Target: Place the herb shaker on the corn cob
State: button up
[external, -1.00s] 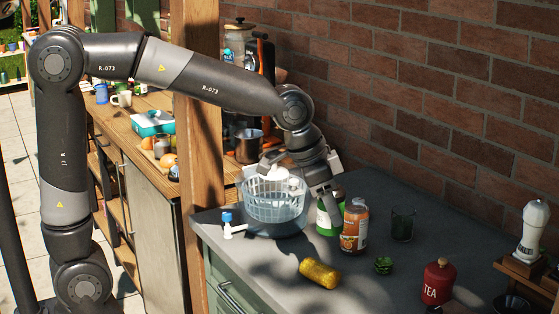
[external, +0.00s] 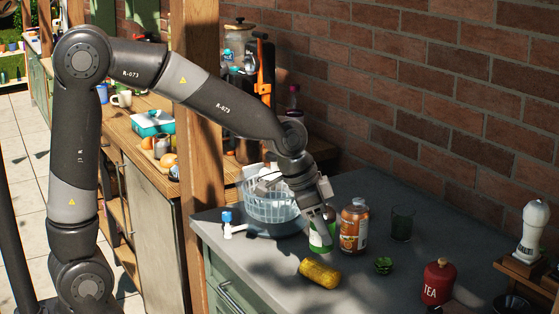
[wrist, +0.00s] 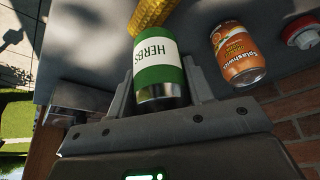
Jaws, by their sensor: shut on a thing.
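The herb shaker (wrist: 158,68), green with a white HERBS label, lies between the two fingers of my gripper (wrist: 160,90) in the wrist view. My gripper (external: 328,213) is shut on it.
A blue basket (external: 270,209) is behind left. A small green object (external: 383,265), a red tea tin (external: 438,283) and a dark glass (external: 402,224) stand to the right. Counter around the cob is mostly clear.

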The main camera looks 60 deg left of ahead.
aim_at(322, 243)
jog(key=shift+f, duration=2)
jog(key=o, duration=1)
jog(key=shift+f, duration=0.15)
jog(key=shift+o, duration=0.2)
jog(key=v, duration=1.2)
jog(key=s+a+n+t+y, duration=0.1)
jog(key=s+a+n, duration=0.2)
jog(key=s, duration=0.7)
jog(key=s+a+r+n+y, duration=0.1)
jog(key=s+a+n, duration=0.2)
jog(key=s+a, duration=0.5)
jog(key=shift+s+a+t, duration=0.3)
jog(key=shift+s+t, duration=0.1)
jog(key=shift+s, duration=0.5)
jog(key=shift+r, duration=0.1)
